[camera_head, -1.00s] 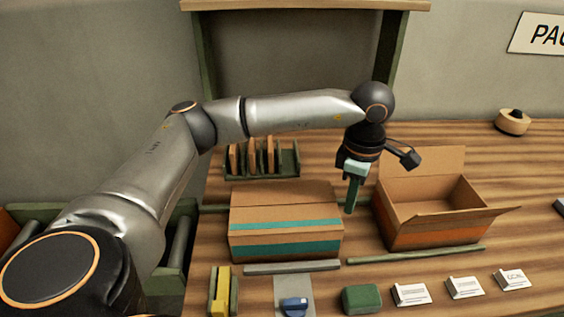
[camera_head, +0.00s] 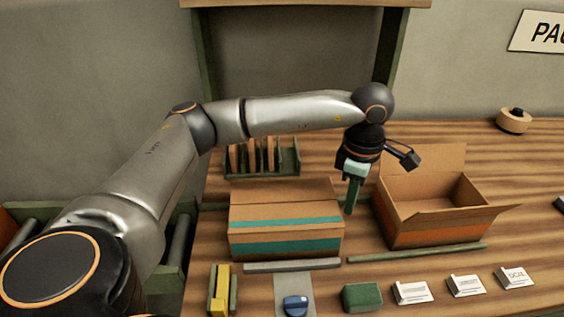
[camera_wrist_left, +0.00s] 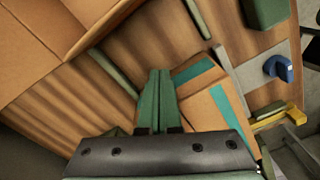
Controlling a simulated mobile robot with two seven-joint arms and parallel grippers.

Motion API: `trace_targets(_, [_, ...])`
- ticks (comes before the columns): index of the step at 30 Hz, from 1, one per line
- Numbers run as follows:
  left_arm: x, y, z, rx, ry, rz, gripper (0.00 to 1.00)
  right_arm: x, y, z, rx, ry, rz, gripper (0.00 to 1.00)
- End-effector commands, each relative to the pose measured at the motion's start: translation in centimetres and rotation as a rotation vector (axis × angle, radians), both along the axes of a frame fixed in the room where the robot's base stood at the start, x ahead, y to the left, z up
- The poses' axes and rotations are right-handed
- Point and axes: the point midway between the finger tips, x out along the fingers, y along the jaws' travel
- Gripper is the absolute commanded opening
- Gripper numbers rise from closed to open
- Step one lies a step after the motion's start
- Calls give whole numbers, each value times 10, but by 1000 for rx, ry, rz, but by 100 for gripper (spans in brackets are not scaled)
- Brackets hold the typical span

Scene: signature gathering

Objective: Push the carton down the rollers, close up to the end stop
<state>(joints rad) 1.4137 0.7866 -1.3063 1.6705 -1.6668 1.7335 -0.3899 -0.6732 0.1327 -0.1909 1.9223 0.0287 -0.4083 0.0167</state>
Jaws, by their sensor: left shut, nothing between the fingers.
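The closed brown carton (camera_head: 288,245) with teal tape lies flat on the bench, left of the open box. It also shows in the left wrist view (camera_wrist_left: 198,110), right of the fingers. My left gripper (camera_head: 350,210) points down just beside the carton's right side, between it and the open box. Its green fingers are shut and empty; in the left wrist view they lie together (camera_wrist_left: 157,95). I cannot tell whether they touch the carton. Rollers (camera_head: 178,245) show at the bench's left edge, partly hidden by my left arm. I cannot make out the end stop.
An open box (camera_head: 440,228) with an orange band stands on the right. Low green rails and a grey strip (camera_head: 292,266) run in front. Behind the carton is a green rack (camera_head: 290,160). Several small items, such as a green block (camera_head: 362,297) and white cards, line the front.

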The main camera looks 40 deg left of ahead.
Motion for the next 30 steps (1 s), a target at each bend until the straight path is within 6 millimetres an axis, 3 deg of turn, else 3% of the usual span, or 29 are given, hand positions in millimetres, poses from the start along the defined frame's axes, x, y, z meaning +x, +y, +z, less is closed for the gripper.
trace_targets(14, [0, 0, -26, -1, 0, -1, 0, 0, 0, -21, 0, 0, 0, 35])
trace_targets(25, [-1, 1, -26, -1, -1, 0, 0, 1, 1, -19, 3, -4, 1, 35])
trace_targets(30, [-12, 12, -27, 0, 0, 0, 0, 1, 1, -22, 2, -4, 0, 35])
